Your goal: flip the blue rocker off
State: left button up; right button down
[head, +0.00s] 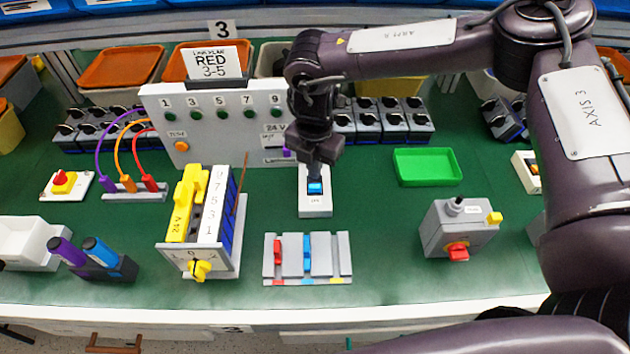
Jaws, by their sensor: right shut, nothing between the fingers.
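The blue rocker (315,187) sits in an upright white switch housing (315,206) in the middle of the green bench. My right gripper (316,178) hangs down from above, its fingers shut and empty. Its tip is right at the upper edge of the blue rocker and hides part of it. I cannot tell whether it touches the rocker or which way the rocker is tilted. My left gripper does not show.
A white panel (219,122) with green buttons stands behind. A yellow and white block with a yellow knob (200,270) is at left. A rail holder (326,268) is in front, a grey box with a red knob (458,251) at right. A green tray (427,167) lies at back right.

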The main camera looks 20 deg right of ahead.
jog(key=shift+f, duration=0.3)
notch_tip(320, 180, up, 7)
jog(key=p, duration=0.6)
dwell(0.4)
jog(key=shift+s, duration=0.1)
dwell(0.4)
